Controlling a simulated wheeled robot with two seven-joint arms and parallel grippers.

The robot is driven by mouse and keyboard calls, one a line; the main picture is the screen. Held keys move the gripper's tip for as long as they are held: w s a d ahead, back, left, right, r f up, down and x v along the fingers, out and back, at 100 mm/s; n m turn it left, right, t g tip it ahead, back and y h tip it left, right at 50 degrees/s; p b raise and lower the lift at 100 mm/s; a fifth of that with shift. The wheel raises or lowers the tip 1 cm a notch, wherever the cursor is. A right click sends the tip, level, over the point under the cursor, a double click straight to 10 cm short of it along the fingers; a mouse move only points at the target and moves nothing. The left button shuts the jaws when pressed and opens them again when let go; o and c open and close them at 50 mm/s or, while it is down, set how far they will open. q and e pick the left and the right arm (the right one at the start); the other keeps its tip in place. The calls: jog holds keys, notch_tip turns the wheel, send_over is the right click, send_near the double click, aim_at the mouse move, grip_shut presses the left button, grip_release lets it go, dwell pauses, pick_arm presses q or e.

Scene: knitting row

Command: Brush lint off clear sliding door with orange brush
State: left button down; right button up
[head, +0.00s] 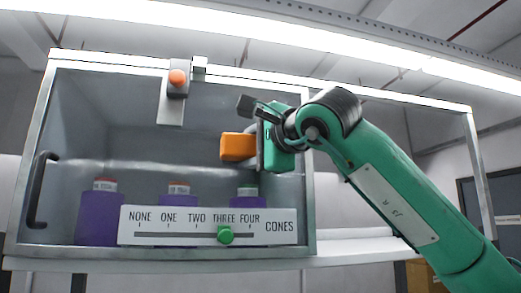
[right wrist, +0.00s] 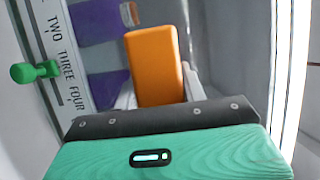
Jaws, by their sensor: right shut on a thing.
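The clear sliding door (head: 110,115) spans the left part of a metal-framed cabinet, with a dark handle (head: 40,190) at its left edge. A pale hazy band crosses it; I cannot tell whether this is lint or reflection. My right gripper (head: 259,148) is shut on the orange brush (head: 238,147) in front of the door's right part. In the right wrist view the brush (right wrist: 156,62) sits between the two pale fingers. Its bristles are hidden, and I cannot tell whether it touches the door. My left gripper is not in view.
A white scale plate marked in cones (head: 190,212) crosses the lower front, its green knob (head: 225,234) below THREE. Purple cones (head: 100,220) stand behind the door. A grey bracket with an orange button (head: 178,78) hangs at the top rail. The cabinet's right side looks open.

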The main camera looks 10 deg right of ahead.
jog(key=shift+s+a, duration=0.15)
jog(key=shift+a, duration=4.15)
jog(key=shift+d, duration=0.1)
jog(key=s+b, duration=0.4)
jog(key=s, duration=0.5)
jog(key=shift+d, duration=0.2)
jog(key=shift+w, duration=0.1)
